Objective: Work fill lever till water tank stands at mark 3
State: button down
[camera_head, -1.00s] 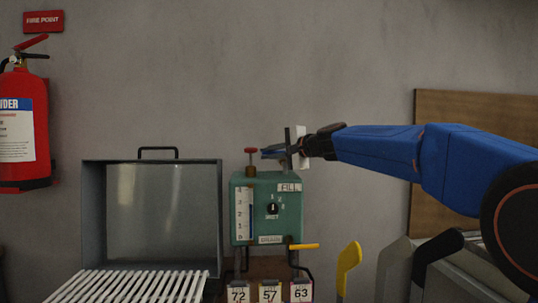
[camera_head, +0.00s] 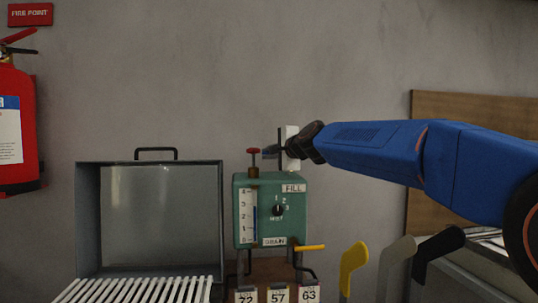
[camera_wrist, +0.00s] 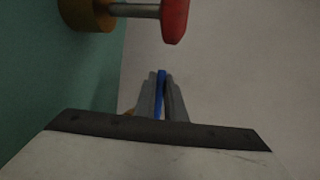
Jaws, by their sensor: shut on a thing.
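The green water tank (camera_head: 270,212) stands upright in the middle of the head view, with a white gauge (camera_head: 246,215) marked 0 to 4 on its front. A FILL label (camera_head: 293,188) is at the tank's top right. My gripper (camera_head: 272,151) is just above the tank's top, shut on the blue fill lever (camera_wrist: 160,92), which shows as a thin strip between the fingers in the wrist view. The lever's lower part is hidden.
A red knob (camera_head: 253,150) on a brass base stands close left of my gripper. A yellow lever (camera_head: 311,247) sticks out below the tank near the DRAIN label (camera_head: 274,241). An open metal box (camera_head: 150,164) stands at left. Several sock-shaped boards (camera_head: 354,265) stand at right.

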jog(key=shift+f, duration=0.15)
jog(key=c, duration=1.8)
grip_release()
jog(key=v, duration=1.7)
jog(key=shift+s+d+r, duration=0.1)
jog(key=shift+d+r, duration=0.1)
jog(key=s+d+f+n+g+h, duration=0.2)
jog(key=s+d+f, duration=0.5)
jog(key=s+f, duration=0.5)
jog(key=s+d+f+n+g+h, duration=0.3)
jog(key=s+d+f+n, duration=0.3)
jog(key=s+f, duration=0.6)
jog(key=s+d+f+n+g+h, duration=0.3)
jog(key=s+d+f, duration=0.6)
jog(key=f, duration=1.1)
jog(key=shift+s+d+f+n+g, duration=0.15)
jog(key=shift+s+n, duration=0.1)
jog(key=shift+s, duration=0.35)
jog(key=shift+s+d+n+g, duration=0.2)
jog(key=shift+s+n, duration=0.1)
jog(key=shift+s, duration=0.25)
jog(key=shift+s+d+f+n+g, duration=0.15)
jog(key=shift+s+n, duration=0.1)
jog(key=shift+s, duration=0.35)
